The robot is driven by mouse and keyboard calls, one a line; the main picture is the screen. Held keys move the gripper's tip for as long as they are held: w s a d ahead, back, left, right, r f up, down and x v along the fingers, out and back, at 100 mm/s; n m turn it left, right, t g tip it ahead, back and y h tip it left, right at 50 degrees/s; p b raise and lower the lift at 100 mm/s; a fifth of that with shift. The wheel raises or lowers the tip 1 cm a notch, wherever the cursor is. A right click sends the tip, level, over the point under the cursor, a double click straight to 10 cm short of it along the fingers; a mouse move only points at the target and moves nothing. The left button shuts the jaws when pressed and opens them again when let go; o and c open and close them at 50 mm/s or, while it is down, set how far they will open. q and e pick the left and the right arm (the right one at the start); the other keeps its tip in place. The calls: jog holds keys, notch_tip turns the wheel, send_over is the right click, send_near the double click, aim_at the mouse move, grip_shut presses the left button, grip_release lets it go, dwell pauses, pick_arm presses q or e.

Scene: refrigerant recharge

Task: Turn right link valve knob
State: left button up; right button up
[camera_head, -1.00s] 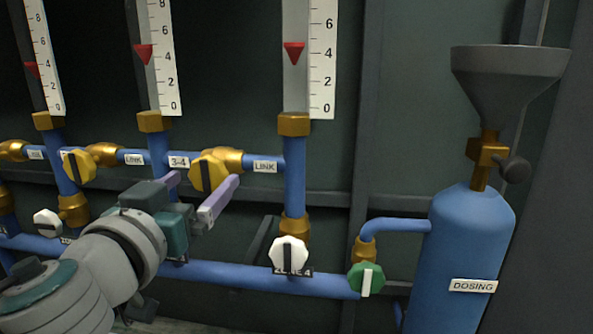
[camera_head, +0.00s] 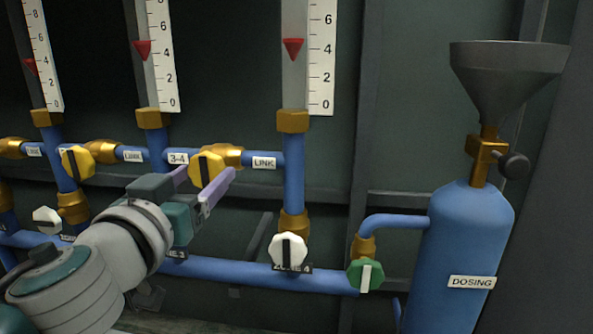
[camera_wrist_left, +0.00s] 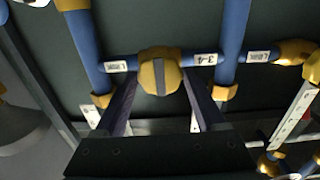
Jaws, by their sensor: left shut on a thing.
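The right link valve knob (camera_head: 206,167) is yellow with a dark bar, on the brass link valve beside the 3-4 label. The bar is close to upright in the head view. My left gripper (camera_head: 207,179) reaches up from the lower left, with one purple finger on each side of this knob. It is shut on the knob. In the left wrist view the same knob (camera_wrist_left: 159,76) sits between the two finger tips of the left gripper (camera_wrist_left: 160,88), its bar lined up with the fingers. My right gripper is not in view.
Another yellow link knob (camera_head: 77,163) is to the left. A white zone 4 knob (camera_head: 288,250) and a green knob (camera_head: 365,275) are lower right. The blue dosing cylinder (camera_head: 463,240) with its grey funnel (camera_head: 505,75) stands at the right. Blue pipes surround the gripper.

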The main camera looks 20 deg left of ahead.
pick_arm(q)
jog(key=shift+f+n+b, duration=0.15)
jog(key=shift+n+b, duration=0.35)
jog(key=shift+n, duration=1.7)
jog(key=shift+n, duration=0.4)
jog(key=n, duration=0.3)
jog(key=shift+r+n, duration=0.2)
jog(key=shift+n, duration=0.2)
jog(key=n+p, duration=0.1)
jog(key=n, duration=0.1)
jog(key=shift+r+n+p, duration=0.1)
jog(key=shift+n+p, duration=0.3)
jog(key=shift+n, duration=0.8)
